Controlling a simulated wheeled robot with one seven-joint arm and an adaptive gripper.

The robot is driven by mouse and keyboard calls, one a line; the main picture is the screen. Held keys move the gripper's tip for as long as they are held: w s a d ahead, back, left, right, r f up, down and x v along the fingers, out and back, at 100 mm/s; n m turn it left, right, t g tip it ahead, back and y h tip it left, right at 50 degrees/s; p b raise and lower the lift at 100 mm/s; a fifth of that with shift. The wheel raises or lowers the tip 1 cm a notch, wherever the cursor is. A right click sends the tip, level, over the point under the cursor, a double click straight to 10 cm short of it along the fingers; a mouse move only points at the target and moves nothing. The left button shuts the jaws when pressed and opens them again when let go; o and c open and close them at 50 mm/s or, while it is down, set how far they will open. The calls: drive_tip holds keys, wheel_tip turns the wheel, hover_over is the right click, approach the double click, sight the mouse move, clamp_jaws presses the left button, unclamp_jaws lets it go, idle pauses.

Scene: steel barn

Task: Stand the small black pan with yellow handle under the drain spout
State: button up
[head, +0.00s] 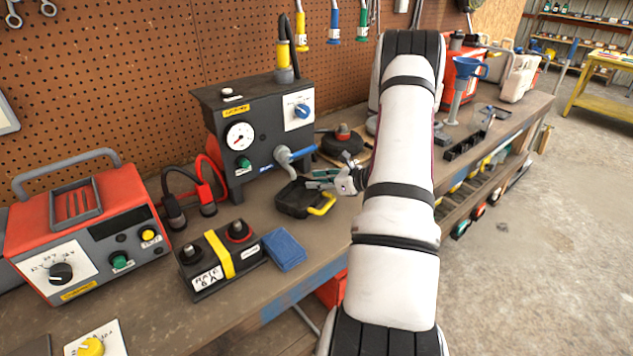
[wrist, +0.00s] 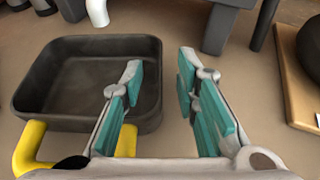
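The small black pan (head: 293,199) with its yellow handle (head: 322,206) lies flat on the bench in front of the dark machine. It is empty in the wrist view (wrist: 75,88), with the handle (wrist: 30,145) at the near left. The drain spout (head: 284,158), a pale bent pipe beside a blue lever, comes out of the machine's front. In the wrist view the spout (wrist: 97,12) shows just beyond the pan's far rim. My gripper (head: 318,181) is open at the pan's right side (wrist: 160,75). One finger overlaps the pan's inside, the other is outside its right wall; contact is unclear.
The dark machine (head: 262,122) with gauge stands behind the pan. A black battery box (head: 222,268) and blue sponge-like block (head: 284,249) lie nearer on the left. A round dark item on a wooden board (head: 342,141) is at the right.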

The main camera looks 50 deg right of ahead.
drive_tip(key=v, duration=1.1)
drive_tip(key=shift+s+d+r, duration=0.1)
drive_tip(key=shift+s, duration=0.1)
drive_tip(key=w+a+r+n+g+y, duration=0.2)
drive_tip(key=a+r+n, duration=0.3)
drive_tip(key=a, duration=0.4)
drive_tip(key=w+a+r+n+g+y, duration=0.25)
drive_tip(key=a+r+n, duration=0.25)
drive_tip(key=a, duration=0.4)
drive_tip(key=w+a+r+n+g+y, duration=0.1)
drive_tip(key=w+a+r+n+g, duration=0.3)
drive_tip(key=a, duration=0.6)
drive_tip(key=s+a+r+n+h, duration=0.3)
drive_tip(key=s+a+r+n, duration=0.1)
drive_tip(key=s+a+n, duration=0.4)
drive_tip(key=s+a+r+n+h, duration=0.4)
drive_tip(key=s+a+n, duration=0.4)
drive_tip(key=n, duration=0.4)
drive_tip(key=shift+s+a+r+n, duration=0.25)
drive_tip(key=shift+s+r, duration=0.25)
drive_tip(key=shift+s, duration=0.3)
